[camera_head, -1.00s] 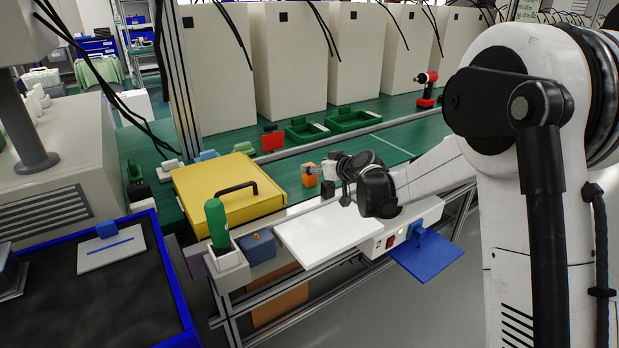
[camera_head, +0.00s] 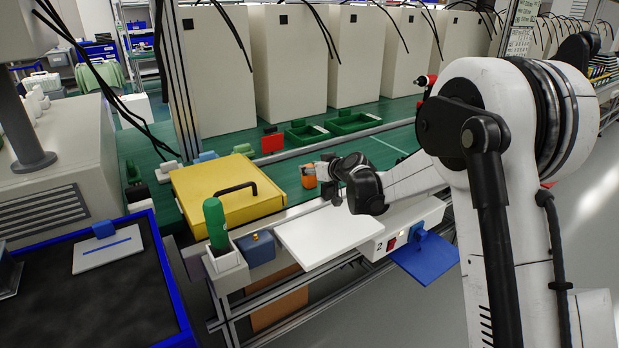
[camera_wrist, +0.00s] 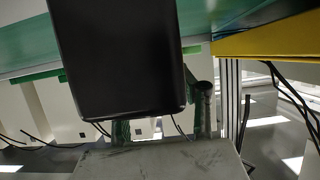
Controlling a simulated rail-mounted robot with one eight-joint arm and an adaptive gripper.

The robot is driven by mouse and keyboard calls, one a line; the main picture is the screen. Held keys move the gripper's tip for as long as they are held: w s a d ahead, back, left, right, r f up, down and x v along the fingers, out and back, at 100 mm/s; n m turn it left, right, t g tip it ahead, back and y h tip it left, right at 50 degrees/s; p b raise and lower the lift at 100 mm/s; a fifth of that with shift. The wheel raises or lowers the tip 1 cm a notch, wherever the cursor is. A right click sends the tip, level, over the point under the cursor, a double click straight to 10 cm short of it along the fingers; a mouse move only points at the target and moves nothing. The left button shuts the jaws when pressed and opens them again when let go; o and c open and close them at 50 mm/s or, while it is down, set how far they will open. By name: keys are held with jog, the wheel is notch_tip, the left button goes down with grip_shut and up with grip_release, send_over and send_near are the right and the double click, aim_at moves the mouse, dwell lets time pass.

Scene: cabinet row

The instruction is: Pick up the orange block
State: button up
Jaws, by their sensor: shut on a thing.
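The orange block (camera_head: 308,177) is at the tip of my gripper (camera_head: 320,173) in the camera_head view, just right of the yellow case. My gripper reaches in from the right and is shut on the block. I cannot tell whether the block is clear of the green surface beneath it. In the camera_wrist view a large dark shape fills the upper middle, and the orange block cannot be made out.
The yellow case (camera_head: 225,190) with a black handle lies close on the left. A white board (camera_head: 328,234) is in front. A red block (camera_head: 272,143) and green trays (camera_head: 352,122) stand behind on the green bench, below tall beige cabinets (camera_head: 290,60).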

grip_shut()
